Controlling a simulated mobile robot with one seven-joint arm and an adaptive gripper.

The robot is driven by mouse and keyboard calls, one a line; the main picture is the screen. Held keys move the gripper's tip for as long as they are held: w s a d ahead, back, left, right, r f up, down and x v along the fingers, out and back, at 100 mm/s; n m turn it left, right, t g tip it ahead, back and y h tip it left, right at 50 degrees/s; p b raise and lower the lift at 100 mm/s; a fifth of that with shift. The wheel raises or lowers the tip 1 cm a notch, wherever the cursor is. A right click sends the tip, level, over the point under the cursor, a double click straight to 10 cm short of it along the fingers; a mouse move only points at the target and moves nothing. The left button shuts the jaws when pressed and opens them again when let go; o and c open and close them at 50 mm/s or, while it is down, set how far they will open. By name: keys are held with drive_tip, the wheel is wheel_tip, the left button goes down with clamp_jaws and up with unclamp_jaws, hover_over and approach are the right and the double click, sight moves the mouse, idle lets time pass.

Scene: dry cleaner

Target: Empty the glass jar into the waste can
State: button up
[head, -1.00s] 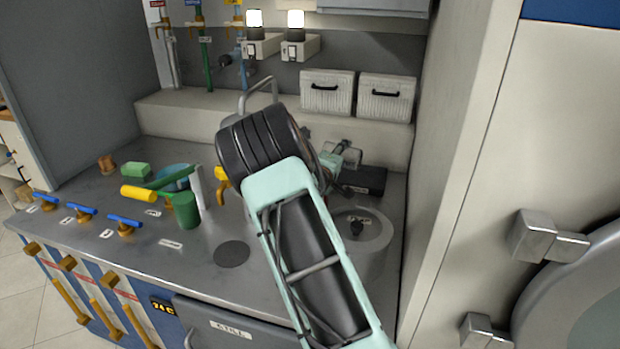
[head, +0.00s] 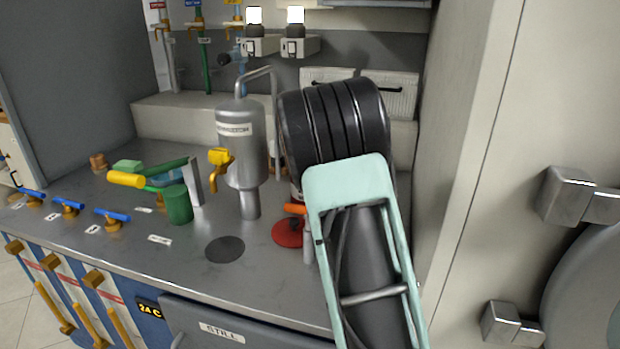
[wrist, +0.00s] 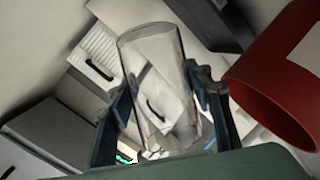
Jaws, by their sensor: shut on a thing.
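My gripper (wrist: 168,104) is shut on a clear glass jar (wrist: 152,62) in the wrist view, one dark finger on each side of it. The jar looks tilted in that view, and I cannot tell its real lean. Small pale bits show through its lower end; whether they lie inside is unclear. A red open-mouthed can (wrist: 265,88), possibly the waste can, is to the right of the jar, apart from it. In the head view my arm hides the gripper and the jar, and the red can is not clearly visible.
A steel tank (head: 241,150) with a yellow-handled tap stands left of my arm. A red disc (head: 287,233) lies on the counter (head: 110,235) beside my forearm. A green cup (head: 178,205) and several valves are further left. A tall pale panel (head: 460,150) bounds the right side.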

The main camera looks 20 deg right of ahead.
drive_tip(key=shift+r+m+y+b, duration=0.15)
drive_tip(key=shift+m+y+b, duration=0.45)
drive_tip(key=shift+b, duration=1.1)
drive_tip(key=f+m+b, duration=0.1)
drive_tip(key=b, duration=0.2)
drive_tip(key=shift+m, duration=0.3)
drive_tip(key=shift+s+d+r+m+y+b, duration=0.15)
drive_tip(key=shift+d+r+m+y+b, duration=0.35)
drive_tip(key=shift+m+y+b, duration=0.15)
drive_tip(key=shift+s+d+f+m+t+y+b, duration=0.1)
drive_tip(key=shift+d+f+m+t+y+b, duration=0.25)
drive_tip(key=shift+f+m+b, duration=0.3)
drive_tip(key=shift+s+d+r+m+y+p, duration=0.1)
drive_tip(key=shift+d+r+m+y+p, duration=0.2)
drive_tip(key=shift+r+p, duration=0.35)
drive_tip(key=shift+d+r+m+y+p, duration=0.35)
drive_tip(key=shift+m+y+p, duration=0.4)
drive_tip(key=shift+p, duration=0.45)
drive_tip(key=shift+a+r+t, duration=0.1)
drive_tip(key=shift+t, duration=0.15)
